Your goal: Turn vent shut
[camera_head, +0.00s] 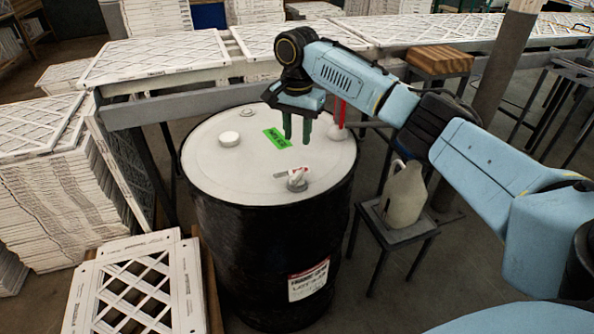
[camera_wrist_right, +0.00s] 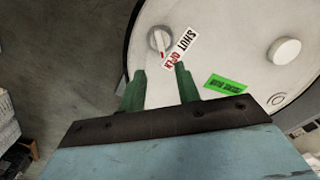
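The vent (camera_head: 297,180) is a small round grey knob on the white lid of a black drum (camera_head: 270,250), near the lid's front. In the right wrist view the vent (camera_wrist_right: 160,40) has a red mark at its lower end, close to the red OPEN word of the SHUT/OPEN label (camera_wrist_right: 181,47). My right gripper (camera_head: 297,130) points down above the lid, behind the vent in the head view. Its green fingers (camera_wrist_right: 160,86) are apart, with nothing between them, and do not touch the vent. My left gripper is out of view.
The lid also carries a white cap (camera_head: 229,139) and a green label (camera_head: 278,138). A red upright object (camera_head: 339,112) stands behind the gripper. A jug (camera_head: 403,195) sits on a stool at right. Filter stacks (camera_head: 60,180) stand at left, with a filter-covered bench behind.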

